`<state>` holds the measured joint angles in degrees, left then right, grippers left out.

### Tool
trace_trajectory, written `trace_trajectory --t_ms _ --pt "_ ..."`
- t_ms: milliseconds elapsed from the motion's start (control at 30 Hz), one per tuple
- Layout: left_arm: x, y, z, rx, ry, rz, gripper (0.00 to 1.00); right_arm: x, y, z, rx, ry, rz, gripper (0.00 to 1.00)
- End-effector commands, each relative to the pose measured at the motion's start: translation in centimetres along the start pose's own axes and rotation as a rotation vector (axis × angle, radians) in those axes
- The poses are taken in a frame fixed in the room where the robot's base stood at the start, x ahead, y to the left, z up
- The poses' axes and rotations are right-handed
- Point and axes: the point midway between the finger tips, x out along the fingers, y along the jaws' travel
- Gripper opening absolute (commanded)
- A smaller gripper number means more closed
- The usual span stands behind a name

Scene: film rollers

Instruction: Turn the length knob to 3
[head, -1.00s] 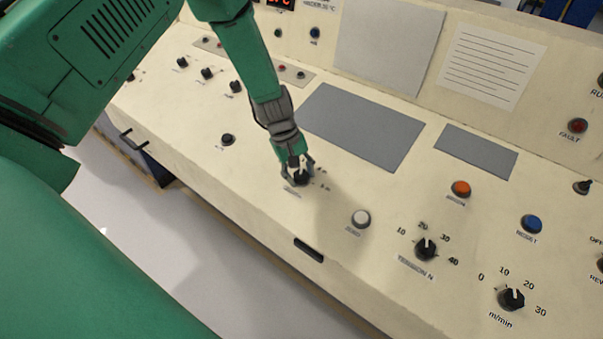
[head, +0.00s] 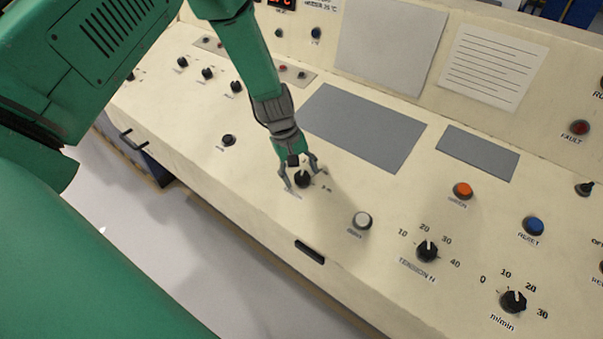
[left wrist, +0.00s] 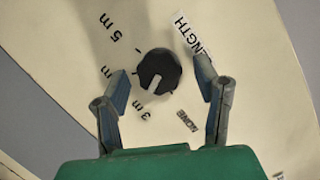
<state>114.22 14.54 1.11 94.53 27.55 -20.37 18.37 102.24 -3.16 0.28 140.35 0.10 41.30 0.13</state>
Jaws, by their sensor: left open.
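The length knob (head: 303,180) is a round black knob with a white pointer on the cream panel. In the left wrist view the knob (left wrist: 160,66) shows whole, its pointer aimed down and slightly left, close to the "3 m" mark (left wrist: 140,108). The "5 m" mark (left wrist: 115,27) is at upper left; a mark between them is partly hidden by a finger. The "LENGTH" label (left wrist: 188,33) is partly covered by the other finger. My left gripper (head: 303,176) is open, with fingers on either side of the knob and visible gaps in the wrist view (left wrist: 163,84). My right gripper is out of view.
A white button (head: 362,220) stands right of the knob, with the tension knob (head: 427,251) and the m/min knob (head: 513,301) farther right. A small black knob (head: 228,140) is at left. A flat grey plate (head: 365,128) lies behind.

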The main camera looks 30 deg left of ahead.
Motion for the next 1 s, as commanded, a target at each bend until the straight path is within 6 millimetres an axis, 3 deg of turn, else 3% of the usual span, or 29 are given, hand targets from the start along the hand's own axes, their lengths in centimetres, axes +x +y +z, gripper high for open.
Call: trace_trajectory --t_ms 500,700,1000 --pt "-9.6 0.1 -0.3 -0.001 0.001 0.002 0.56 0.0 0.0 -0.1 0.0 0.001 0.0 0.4" --pt "-11.3 0.1 -0.4 0.0 0.0 0.0 0.56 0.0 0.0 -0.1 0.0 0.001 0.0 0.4" --pt "-11.5 0.1 -0.4 -0.001 0.0 0.0 0.56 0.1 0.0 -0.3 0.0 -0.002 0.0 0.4"
